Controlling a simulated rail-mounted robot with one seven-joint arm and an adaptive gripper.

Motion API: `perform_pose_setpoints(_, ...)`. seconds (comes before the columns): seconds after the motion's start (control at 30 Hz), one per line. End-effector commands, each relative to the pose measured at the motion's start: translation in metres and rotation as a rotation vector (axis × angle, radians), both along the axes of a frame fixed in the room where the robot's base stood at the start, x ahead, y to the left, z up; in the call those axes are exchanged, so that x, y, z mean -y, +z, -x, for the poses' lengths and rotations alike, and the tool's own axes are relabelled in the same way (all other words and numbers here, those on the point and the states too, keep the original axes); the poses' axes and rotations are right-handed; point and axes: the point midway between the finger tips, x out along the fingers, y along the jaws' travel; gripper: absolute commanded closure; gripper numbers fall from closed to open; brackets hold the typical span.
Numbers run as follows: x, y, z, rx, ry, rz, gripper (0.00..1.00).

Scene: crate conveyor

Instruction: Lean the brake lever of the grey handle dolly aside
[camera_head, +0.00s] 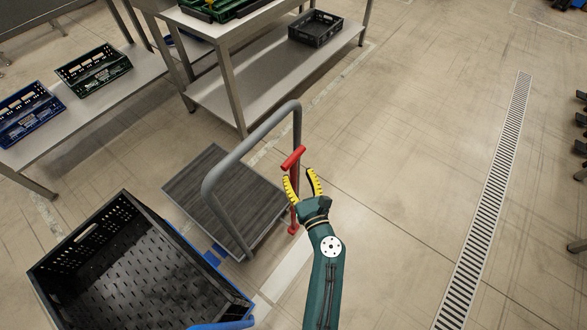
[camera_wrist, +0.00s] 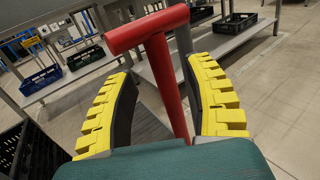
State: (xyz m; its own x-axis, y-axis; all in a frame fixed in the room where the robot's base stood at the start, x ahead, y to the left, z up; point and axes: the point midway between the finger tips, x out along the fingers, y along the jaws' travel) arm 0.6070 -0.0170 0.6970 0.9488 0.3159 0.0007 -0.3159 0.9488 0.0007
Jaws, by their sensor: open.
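The grey handle dolly (camera_head: 225,186) has a dark ribbed deck and a grey tubular handle (camera_head: 250,140). Its red brake lever (camera_head: 292,159) stands beside the right leg of the handle, with a red crossbar on top and a red foot low down. In the wrist view the red lever (camera_wrist: 168,85) rises between the two yellow fingers, its crossbar above them. My gripper (camera_head: 303,182) is open, with one finger on each side of the lever's shaft. Space shows between shaft and fingers in the wrist view. Part of the shaft is hidden by my gripper in the head view.
A large black crate (camera_head: 75,235) stands at the lower left, close to the dolly. A metal table (camera_head: 240,90) with a black crate (camera_head: 316,29) on its lower shelf stands behind. Blue and green crates rest on a bench at left. The floor to the right is clear around a drain grate (camera_head: 490,200).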

Motion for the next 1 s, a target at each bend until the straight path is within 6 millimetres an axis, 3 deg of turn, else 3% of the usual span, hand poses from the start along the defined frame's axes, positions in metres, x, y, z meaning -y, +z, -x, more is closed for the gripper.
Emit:
perform_pose_setpoints(0.2, -0.012, -0.003, -0.036, 0.0, 0.0, 0.001, 0.47)
perform_pose_setpoints(0.57, -0.014, 0.0, -0.043, -0.001, -0.001, 0.001, 0.47)
perform_pose_setpoints(0.87, -0.014, 0.0, -0.043, -0.001, -0.001, 0.001, 1.0)
perform_pose_setpoints(1.0, -0.014, -0.001, -0.043, -0.001, 0.0, 0.001, 1.0)
